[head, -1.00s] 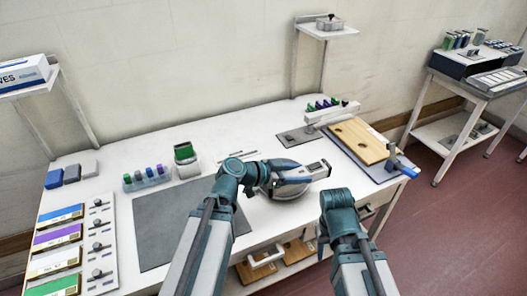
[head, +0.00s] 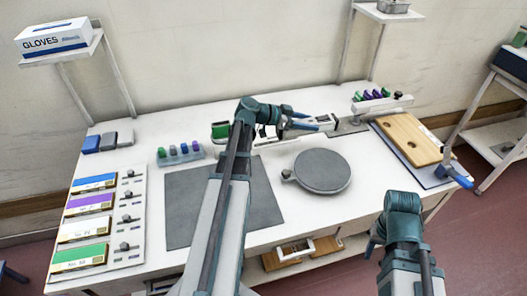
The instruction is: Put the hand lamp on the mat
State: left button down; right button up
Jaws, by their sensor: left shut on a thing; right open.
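The hand lamp (head: 322,121), pale with dark blue parts, is in my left gripper (head: 283,123), raised over the back middle of the table. My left arm hides part of the lamp. The gripper is shut on it. The dark grey mat (head: 188,205) lies flat on the table at left centre, partly covered by my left arm, with the lamp up and to the right of it in the picture. My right gripper (head: 374,243) is open and empty at the table's front right, small and partly hidden by its own wrist.
A round grey disc (head: 322,172) with a small knob lies right of the mat. A rack of small coloured items (head: 180,153) and a green-topped device (head: 220,130) stand behind the mat. Binders (head: 90,203) lie left. A wooden board (head: 408,139) lies right.

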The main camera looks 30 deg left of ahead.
pick_arm(q)
jog(key=a+f+b, duration=0.1)
jog(key=f+b, duration=0.2)
jog(key=a+f+b, duration=0.1)
jog(key=f+b, duration=0.2)
jog(key=a+f+b, duration=0.1)
jog(key=f+b, duration=0.3)
jog(key=shift+w+a+f, duration=0.1)
dwell(0.6)
